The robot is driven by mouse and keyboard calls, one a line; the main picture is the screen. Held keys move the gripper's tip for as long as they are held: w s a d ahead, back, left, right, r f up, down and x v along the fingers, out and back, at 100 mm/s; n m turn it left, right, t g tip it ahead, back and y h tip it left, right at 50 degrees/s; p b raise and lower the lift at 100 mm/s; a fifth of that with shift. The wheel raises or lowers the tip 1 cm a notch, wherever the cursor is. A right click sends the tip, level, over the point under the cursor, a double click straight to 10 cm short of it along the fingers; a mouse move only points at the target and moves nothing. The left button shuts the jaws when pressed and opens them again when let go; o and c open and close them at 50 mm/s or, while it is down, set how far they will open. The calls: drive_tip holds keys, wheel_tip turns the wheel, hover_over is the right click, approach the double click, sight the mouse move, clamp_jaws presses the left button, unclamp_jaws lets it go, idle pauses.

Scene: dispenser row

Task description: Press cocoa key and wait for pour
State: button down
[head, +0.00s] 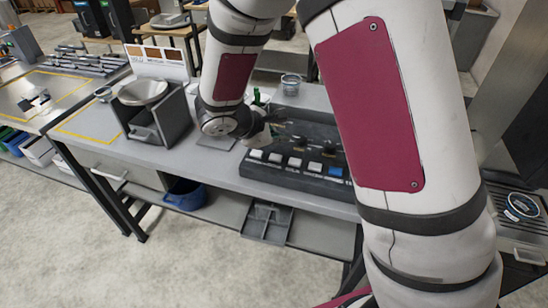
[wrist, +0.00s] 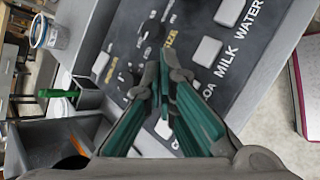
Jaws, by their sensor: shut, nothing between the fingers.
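A dark control panel (head: 300,183) with a row of pale keys lies along the counter's front edge. In the wrist view the panel (wrist: 130,30) carries the labels WATER, MILK and one ending in "OA". A pale key (wrist: 207,51) sits beside MILK and another pale key (wrist: 229,12) beside WATER. The key for the "OA" label is hidden behind my fingers. My gripper (wrist: 164,60) is shut and empty, its green-sided fingers pointing over the panel near that label. Contact cannot be told. In the head view my gripper (head: 270,132) is over the panel's left part. No pour is visible.
A clear cup (head: 290,83) stands behind the panel. A blue bin (head: 185,195) sits on the lower shelf. My arm hides the panel's right side.

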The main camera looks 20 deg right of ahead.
sight(277, 158)
drive_tip(key=shift+f+b, duration=0.9)
drive_tip(key=shift+f, duration=0.7)
drive_tip(key=shift+f, duration=0.15)
drive_tip(key=shift+f+b, duration=0.3)
drive_tip(key=shift+b, duration=0.1)
drive_tip(key=shift+f+b, duration=0.35)
drive_tip(key=shift+f, duration=0.1)
idle(0.9)
drive_tip(key=shift+r, duration=0.15)
drive_tip(key=shift+r+p, duration=0.5)
drive_tip(key=shift+r, duration=0.25)
drive_tip(key=shift+r+p, duration=1.45)
drive_tip(key=shift+r, duration=1.1)
